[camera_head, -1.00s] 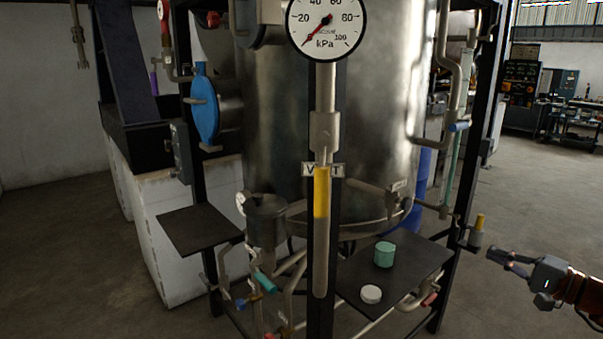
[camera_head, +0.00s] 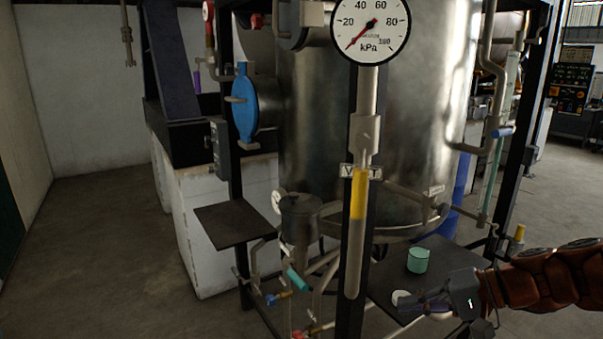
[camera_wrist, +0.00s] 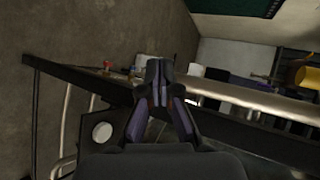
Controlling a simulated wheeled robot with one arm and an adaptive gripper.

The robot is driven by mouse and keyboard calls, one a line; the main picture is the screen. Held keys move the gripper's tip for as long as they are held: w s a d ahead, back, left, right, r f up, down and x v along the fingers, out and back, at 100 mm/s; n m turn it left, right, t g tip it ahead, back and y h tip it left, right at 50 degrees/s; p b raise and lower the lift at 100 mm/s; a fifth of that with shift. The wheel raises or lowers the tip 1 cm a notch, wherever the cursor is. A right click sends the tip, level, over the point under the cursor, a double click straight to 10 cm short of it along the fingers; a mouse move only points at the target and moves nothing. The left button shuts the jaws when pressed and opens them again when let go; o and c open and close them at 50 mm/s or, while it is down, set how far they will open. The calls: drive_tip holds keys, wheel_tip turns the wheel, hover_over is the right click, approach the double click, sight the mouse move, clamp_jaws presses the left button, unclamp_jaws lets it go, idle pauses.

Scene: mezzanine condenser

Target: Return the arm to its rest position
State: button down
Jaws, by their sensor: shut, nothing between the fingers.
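My gripper (camera_head: 405,303) is at the lower right in the head view, at the end of my arm reaching in from the right edge. It is shut and empty, and its fingers point left. In the head view it overlaps the right-hand dark shelf (camera_head: 385,283) and partly hides a white round lid (camera_head: 400,296). I cannot tell its height over the shelf. In the wrist view the shut fingers (camera_wrist: 158,75) show at the centre, and a white disc (camera_wrist: 102,131) shows to their left.
A teal cup (camera_head: 418,260) stands on the right-hand shelf. A steel tank (camera_head: 370,120) with a pressure gauge (camera_head: 370,28) and a post fills the middle. Another shelf (camera_head: 240,222) and a blue flange (camera_head: 243,103) are left. Open floor (camera_head: 110,240) lies at the far left.

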drive_tip(key=s+a+f+n+g+h, duration=0.2)
drive_tip(key=s+a+f+g+h, duration=0.15)
drive_tip(key=s, duration=0.35)
drive_tip(key=s+a+f+n+g+h, duration=0.1)
drive_tip(key=s+a+f+g+h, duration=0.1)
drive_tip(key=s+a, duration=0.4)
drive_tip(key=s+d+f+n+h, duration=0.1)
drive_tip(key=s+d+f+h, duration=0.2)
drive_tip(key=s, duration=0.9)
drive_tip(key=d+h, duration=0.3)
drive_tip(key=d, duration=0.1)
drive_tip(key=shift+d+n+p, duration=0.2)
drive_tip(key=shift+n+p, duration=0.1)
drive_tip(key=shift+p, duration=0.05)
drive_tip(key=shift+g, duration=0.25)
